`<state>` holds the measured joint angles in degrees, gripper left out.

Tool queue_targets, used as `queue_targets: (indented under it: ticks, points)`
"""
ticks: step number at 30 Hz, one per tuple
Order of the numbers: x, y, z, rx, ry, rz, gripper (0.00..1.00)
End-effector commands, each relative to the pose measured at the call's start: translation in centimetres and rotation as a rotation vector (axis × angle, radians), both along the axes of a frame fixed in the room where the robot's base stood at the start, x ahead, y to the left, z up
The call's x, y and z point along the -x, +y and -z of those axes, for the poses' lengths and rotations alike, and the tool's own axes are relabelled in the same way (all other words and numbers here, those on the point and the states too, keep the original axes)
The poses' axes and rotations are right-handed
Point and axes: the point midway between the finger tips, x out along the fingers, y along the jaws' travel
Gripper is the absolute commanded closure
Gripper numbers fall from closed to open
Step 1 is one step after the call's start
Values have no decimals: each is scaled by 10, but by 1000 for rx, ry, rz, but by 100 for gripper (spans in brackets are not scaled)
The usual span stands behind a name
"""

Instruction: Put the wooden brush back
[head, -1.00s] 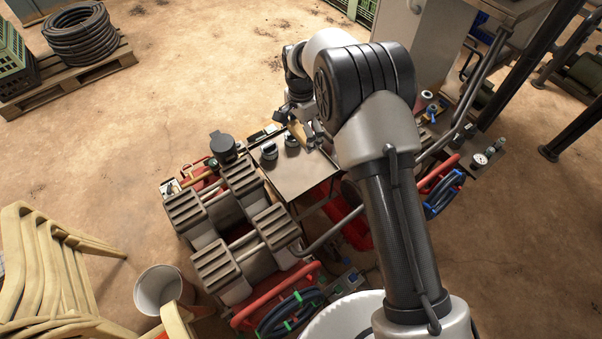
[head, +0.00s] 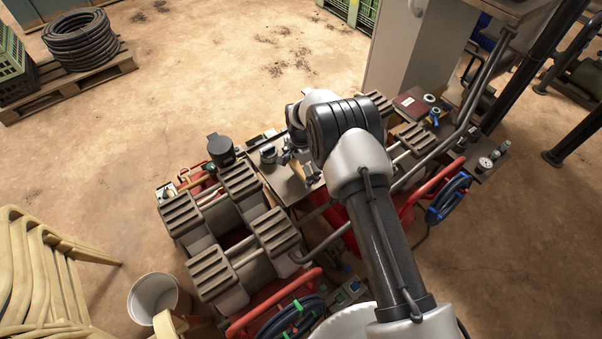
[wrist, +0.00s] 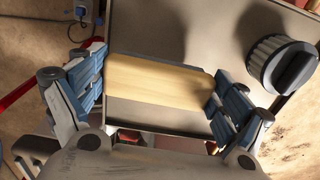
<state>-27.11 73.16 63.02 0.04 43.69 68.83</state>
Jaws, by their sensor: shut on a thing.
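The wooden brush shows in the wrist view as a pale wooden block (wrist: 160,82), lying across between my two blue-grey fingers. My gripper (wrist: 157,90) is shut on it, one finger at each end. Its bristles are not visible. The grey metal tray (wrist: 185,35) lies beneath; I cannot tell whether the brush touches it. In the head view my gripper (head: 290,158) is over the tray (head: 279,186), and the brush (head: 302,172) shows as a small tan piece, partly hidden by my arm.
A round, ribbed, black-topped part (wrist: 283,66) stands on the tray right of my gripper; in the head view it is left of my gripper (head: 268,153). A dark canister (head: 221,150) stands farther left. Ridged grey blocks (head: 238,180) and red tubing (head: 275,302) lie nearer.

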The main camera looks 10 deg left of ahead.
Motion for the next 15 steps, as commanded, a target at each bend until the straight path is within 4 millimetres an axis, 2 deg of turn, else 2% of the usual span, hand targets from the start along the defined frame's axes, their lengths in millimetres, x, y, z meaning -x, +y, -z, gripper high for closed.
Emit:
queue_targets:
  ticks: [1,3,14,15]
  points:
    - [1,0,12,0,1,0,31]
    - [0,0,18,-1,-1,0,31]
    - [0,0,21,0,-1,0,31]
    - [0,0,22,-1,-1,0,8]
